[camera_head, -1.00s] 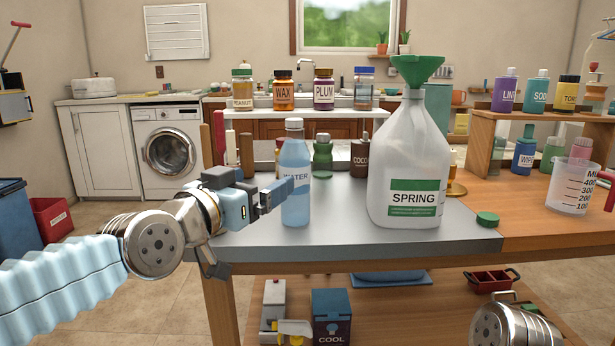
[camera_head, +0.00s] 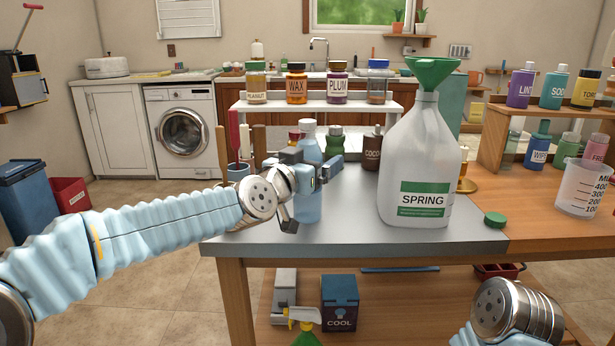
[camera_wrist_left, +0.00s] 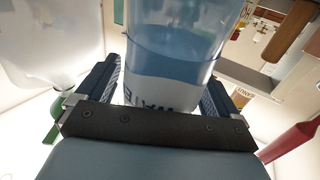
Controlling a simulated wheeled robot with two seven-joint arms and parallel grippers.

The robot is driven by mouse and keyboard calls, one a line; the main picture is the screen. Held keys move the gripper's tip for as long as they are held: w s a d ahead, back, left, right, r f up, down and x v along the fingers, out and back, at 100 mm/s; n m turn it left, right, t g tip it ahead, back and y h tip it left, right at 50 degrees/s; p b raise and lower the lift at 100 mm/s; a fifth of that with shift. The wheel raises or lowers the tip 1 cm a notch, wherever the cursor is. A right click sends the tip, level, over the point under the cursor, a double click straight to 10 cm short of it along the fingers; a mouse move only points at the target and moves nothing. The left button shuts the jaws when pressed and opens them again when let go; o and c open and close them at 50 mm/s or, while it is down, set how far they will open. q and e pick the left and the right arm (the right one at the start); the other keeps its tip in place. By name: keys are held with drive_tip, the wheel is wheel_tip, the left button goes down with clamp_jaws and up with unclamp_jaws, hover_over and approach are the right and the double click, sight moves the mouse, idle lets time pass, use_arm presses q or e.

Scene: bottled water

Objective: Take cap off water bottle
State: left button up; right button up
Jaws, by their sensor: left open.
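The water bottle (camera_head: 308,207) is light blue with a pale cap (camera_head: 308,126) on top. It stands upright on the grey end of the table, partly hidden behind my left gripper (camera_head: 318,172). In the left wrist view the bottle (camera_wrist_left: 178,60) with its label stands between the two fingers of the left gripper (camera_wrist_left: 165,95). The fingers are apart, one on each side of the bottle. The cap is outside the left wrist view. Of my right arm only a link shows at the lower right of the head view; its gripper is out of sight.
A large SPRING jug (camera_head: 416,165) with a green funnel (camera_head: 432,72) stands right of the bottle. A green cap (camera_head: 495,220) lies near it. A measuring cup (camera_head: 583,188) stands far right. Jars sit on a white rack (camera_head: 315,107) behind. A COCO bottle (camera_head: 373,150) stands behind the bottle.

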use_arm(q)
drive_tip(key=shift+r, duration=0.1)
drive_tip(key=c, duration=1.4)
drive_tip(key=shift+r+p, duration=0.3)
drive_tip(key=shift+r, duration=0.3)
drive_tip(key=s+r+p, duration=0.1)
drive_tip(key=s+r, duration=0.3)
drive_tip(key=s+r+p, duration=0.2)
drive_tip(key=s+r, duration=0.1)
drive_tip(key=s, duration=0.2)
drive_tip(key=s+r+p, duration=0.2)
drive_tip(key=s+r, duration=0.2)
drive_tip(key=s, duration=0.1)
drive_tip(key=shift+a+r, duration=0.25)
drive_tip(key=shift+r, duration=0.1)
